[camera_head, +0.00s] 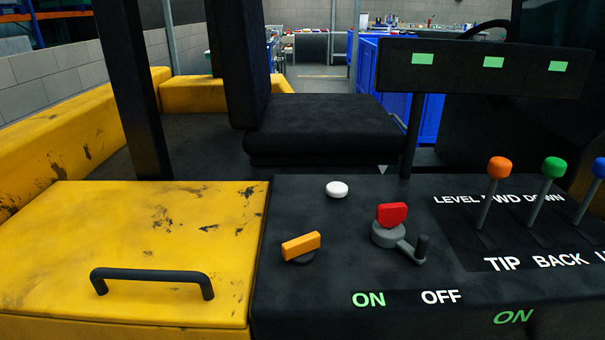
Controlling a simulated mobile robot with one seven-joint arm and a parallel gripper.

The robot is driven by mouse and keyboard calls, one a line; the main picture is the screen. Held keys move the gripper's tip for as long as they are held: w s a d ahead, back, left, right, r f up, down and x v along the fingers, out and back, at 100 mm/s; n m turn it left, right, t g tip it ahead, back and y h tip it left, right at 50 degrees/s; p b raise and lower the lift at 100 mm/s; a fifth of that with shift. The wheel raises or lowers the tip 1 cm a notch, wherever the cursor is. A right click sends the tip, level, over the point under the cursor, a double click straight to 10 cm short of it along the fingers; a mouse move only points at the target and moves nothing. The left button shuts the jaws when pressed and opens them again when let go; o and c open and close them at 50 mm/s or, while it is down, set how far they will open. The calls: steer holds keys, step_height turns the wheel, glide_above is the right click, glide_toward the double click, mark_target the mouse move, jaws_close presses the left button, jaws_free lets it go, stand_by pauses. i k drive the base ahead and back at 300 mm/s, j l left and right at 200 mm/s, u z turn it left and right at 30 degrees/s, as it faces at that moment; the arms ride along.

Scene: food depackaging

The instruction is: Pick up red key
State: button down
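The red key (392,213) stands upright in a round grey switch base (388,236) on the black control panel (330,270). The base has a small crank-like handle (420,248) on its right side. The key sits above the painted ON and OFF labels. My gripper does not show in this view.
An orange-yellow switch (301,245) lies left of the key, and a white button (337,189) is behind it. Levers with orange (499,168), green (554,167) and blue knobs stand to the right. A yellow cover (130,235) with a black handle (152,276) is at left.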

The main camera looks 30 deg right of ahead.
mark_target(388, 216)
steer(key=j+z, duration=0.4)
steer(key=k+j+z, duration=0.1)
steer(key=j+z, duration=0.35)
steer(key=k+j+z, duration=0.15)
steer(key=j+z, duration=0.25)
